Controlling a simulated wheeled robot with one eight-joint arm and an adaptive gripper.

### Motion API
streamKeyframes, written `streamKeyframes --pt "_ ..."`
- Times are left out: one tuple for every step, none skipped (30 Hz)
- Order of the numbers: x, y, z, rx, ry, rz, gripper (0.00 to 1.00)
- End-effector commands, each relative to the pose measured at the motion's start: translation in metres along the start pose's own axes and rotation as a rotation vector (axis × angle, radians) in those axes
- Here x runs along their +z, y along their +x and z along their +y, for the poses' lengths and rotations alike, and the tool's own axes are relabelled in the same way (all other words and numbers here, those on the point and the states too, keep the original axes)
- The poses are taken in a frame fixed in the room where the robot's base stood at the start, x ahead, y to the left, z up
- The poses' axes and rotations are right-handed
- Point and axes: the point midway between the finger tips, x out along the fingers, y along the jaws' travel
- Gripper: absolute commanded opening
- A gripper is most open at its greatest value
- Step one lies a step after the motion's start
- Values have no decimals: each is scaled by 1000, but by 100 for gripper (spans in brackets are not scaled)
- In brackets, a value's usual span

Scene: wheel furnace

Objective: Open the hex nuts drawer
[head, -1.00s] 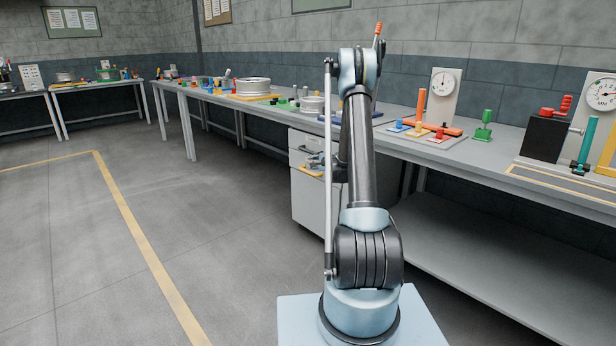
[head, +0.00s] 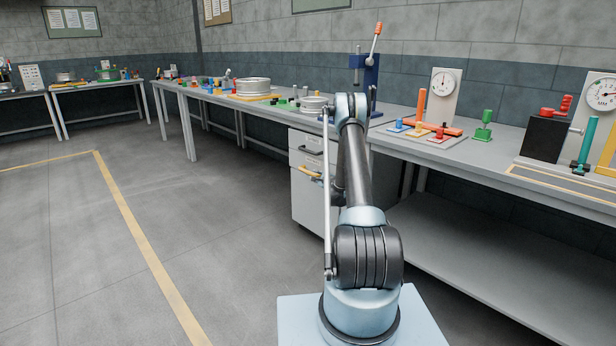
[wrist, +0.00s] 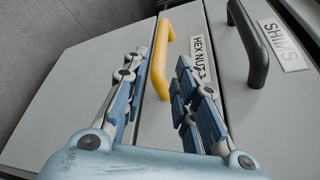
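The hex nuts drawer (wrist: 182,35) is in the wrist view, with a "HEX NUTS" label, partly covered by a finger, beside its yellow handle (wrist: 161,50). Its front looks flush with the cabinet. In the head view the yellow handle (head: 307,172) sits below a black one on the cabinet front. My gripper (wrist: 160,66) is open in the wrist view. The handle shows between its two fingers, with a gap on either side. I cannot tell how far the fingertips are from the drawer front. My arm hides the gripper in the head view.
The shims drawer, with a black handle (wrist: 250,45), is alongside the hex nuts drawer. The grey cabinet (head: 310,212) stands under the workbench (head: 470,158), whose top holds gauges and fixtures. Open floor (head: 220,230) lies left of the cabinet.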

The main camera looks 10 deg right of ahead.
Motion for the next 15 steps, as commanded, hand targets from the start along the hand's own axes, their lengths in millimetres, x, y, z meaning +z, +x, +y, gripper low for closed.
streamKeyframes --pt "0 10 0 0 -1 -1 26" --pt "0 15 0 0 -1 -1 26" --pt "0 22 0 0 -1 0 26" --pt "0 27 0 -1 -1 0 26" --pt "0 33 0 0 -1 0 26" --pt "0 40 0 0 -1 0 26" --pt "0 45 0 0 -1 0 26" --pt "0 50 0 0 -1 0 26" --pt "0 58 0 1 -1 0 26" --pt "0 63 0 1 -1 -1 26" --pt "0 68 0 1 -1 -1 26" --pt "0 75 0 0 -1 0 26" --pt "0 80 0 0 -1 0 26" --pt "0 85 0 0 -1 0 26" --pt "0 91 0 0 -1 0 26"
